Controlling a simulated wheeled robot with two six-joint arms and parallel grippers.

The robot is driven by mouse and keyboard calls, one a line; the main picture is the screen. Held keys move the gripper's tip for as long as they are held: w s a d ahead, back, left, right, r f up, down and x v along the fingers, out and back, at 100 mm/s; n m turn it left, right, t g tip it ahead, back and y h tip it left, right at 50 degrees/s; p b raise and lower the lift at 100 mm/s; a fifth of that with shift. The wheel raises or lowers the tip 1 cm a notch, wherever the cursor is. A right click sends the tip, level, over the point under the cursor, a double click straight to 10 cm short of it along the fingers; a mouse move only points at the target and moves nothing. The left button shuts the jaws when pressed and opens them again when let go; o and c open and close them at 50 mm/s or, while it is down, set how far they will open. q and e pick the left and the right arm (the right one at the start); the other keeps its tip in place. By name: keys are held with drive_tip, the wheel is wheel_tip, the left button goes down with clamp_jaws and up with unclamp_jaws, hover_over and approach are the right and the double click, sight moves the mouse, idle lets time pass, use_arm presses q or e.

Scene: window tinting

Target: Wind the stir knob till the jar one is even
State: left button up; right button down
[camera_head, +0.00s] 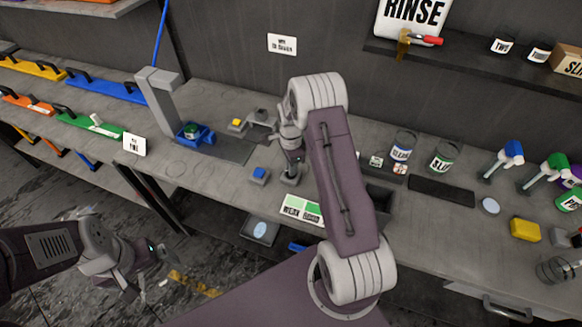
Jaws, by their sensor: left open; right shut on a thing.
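My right gripper (291,168) points down over the middle of the bench, behind my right forearm. It is shut on a small grey part that looks like the stir knob (291,180); the jaws hide most of it. A small jar with dark green contents (191,129) sits in a blue holder (204,136) at the foot of a grey stand; its label and whether its contents are even cannot be made out. My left gripper (150,268) is open and empty, low at the left, in front of the bench and apart from it.
A blue-topped block (259,174) and a yellow-topped block (237,125) stand near the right gripper. Labelled jars (403,146), spray bottles (508,156) and a yellow sponge (525,230) are at the right.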

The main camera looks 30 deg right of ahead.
drive_tip(key=m, duration=0.5)
drive_tip(key=shift+s+m, duration=0.1)
drive_tip(key=shift+m, duration=0.2)
drive_tip(key=m, duration=0.5)
drive_tip(key=shift+m, duration=0.6)
drive_tip(key=c, duration=1.4)
unclamp_jaws()
drive_tip(key=shift+c, duration=0.2)
